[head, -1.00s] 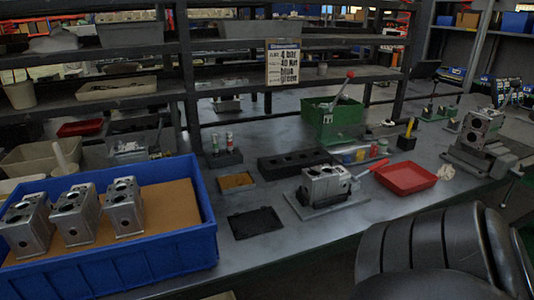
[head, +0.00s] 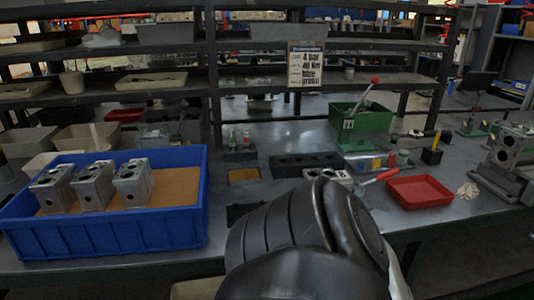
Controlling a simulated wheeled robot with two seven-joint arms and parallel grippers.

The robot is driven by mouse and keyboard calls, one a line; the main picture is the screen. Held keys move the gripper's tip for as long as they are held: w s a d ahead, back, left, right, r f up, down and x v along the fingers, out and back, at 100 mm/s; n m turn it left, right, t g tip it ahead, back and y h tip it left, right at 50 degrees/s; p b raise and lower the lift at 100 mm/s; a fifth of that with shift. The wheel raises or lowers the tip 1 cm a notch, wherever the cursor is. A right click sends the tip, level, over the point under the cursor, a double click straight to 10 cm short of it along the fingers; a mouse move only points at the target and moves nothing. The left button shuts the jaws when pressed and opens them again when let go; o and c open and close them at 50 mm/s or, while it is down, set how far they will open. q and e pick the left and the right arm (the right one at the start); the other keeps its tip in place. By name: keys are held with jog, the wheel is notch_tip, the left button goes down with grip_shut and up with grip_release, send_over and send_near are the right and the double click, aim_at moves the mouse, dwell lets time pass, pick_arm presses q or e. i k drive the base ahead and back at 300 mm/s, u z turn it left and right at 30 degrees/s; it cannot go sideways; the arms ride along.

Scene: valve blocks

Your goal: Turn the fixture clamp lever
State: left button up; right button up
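A valve block (head: 328,176) sits on the bench at the centre, its lower part and its fixture plate hidden behind my dark arm. A lever with a red handle (head: 380,177) sticks out to the right of this block, its handle pointing up and right. Another lever with a red knob (head: 374,80) rises from the green box (head: 364,118) behind; I cannot tell whether it belongs to a clamp. A large black link of my arm (head: 290,235) fills the lower middle. Neither gripper shows.
A blue bin (head: 110,233) with three valve blocks stands at the left. A red tray (head: 420,191) lies right of the lever. A black slotted rack (head: 305,162) is behind the block. Another block (head: 508,147) stands in a fixture at the far right. Shelves rise behind.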

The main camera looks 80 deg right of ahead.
aim_at(387, 175)
jog(key=k, duration=0.95)
jog(key=z, duration=0.65)
